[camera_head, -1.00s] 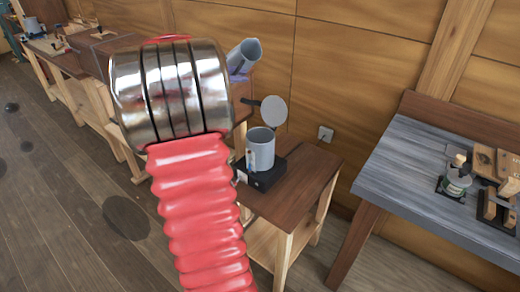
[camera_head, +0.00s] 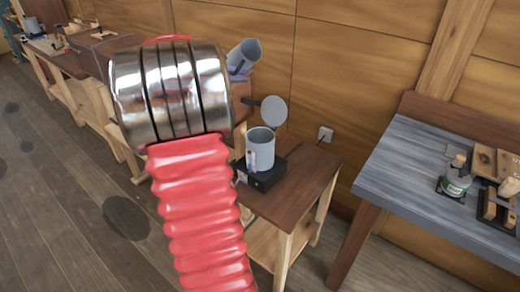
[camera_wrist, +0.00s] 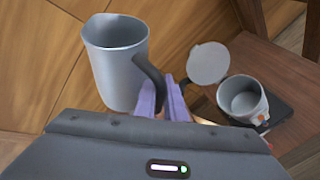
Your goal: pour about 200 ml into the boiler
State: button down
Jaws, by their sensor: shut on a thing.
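A grey jug (camera_head: 240,52) with a dark handle is held up in the air beyond my arm. It also shows in the wrist view (camera_wrist: 116,70), where its mouth is in view and I cannot make out liquid inside. My gripper (camera_wrist: 163,98), with lavender fingers, is shut on the jug's handle. In the head view the jug is tilted, and my arm hides most of the gripper. The grey boiler (camera_head: 260,152) stands upright on a black base, its round lid (camera_head: 274,110) swung open. In the wrist view the boiler (camera_wrist: 240,100) is right of the jug, apart from it.
The boiler's base (camera_head: 262,178) sits on a small wooden table (camera_head: 290,205) near the panelled wall. A grey-topped bench (camera_head: 405,160) with a green-labelled jar (camera_head: 455,184) and wooden items stands at the right. More benches (camera_head: 60,60) line the left. A wall socket (camera_head: 325,135) is behind.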

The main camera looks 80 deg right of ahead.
aim_at(234, 63)
dwell(0.7)
jog(key=shift+w+a+r+n+g+y+b, duration=0.15)
jog(key=shift+w+r+n+g+y+b, duration=0.15)
jog(key=shift+r+n+g+y+b, duration=0.6)
jog(key=shift+w+a+r+n+g+y+b, duration=0.1)
jog(key=shift+w+r+n+g+y+b, duration=0.15)
jog(key=shift+r+n+g+y+b, duration=0.6)
jog(key=shift+w+a+r+n+g+y+b, duration=0.15)
jog(key=shift+w+r+n+g+y+b, duration=0.3)
jog(key=shift+n+g+b, duration=0.9)
jog(key=shift+s+r, duration=0.1)
jog(key=shift+s, duration=0.05)
jog(key=shift+s, duration=0.15)
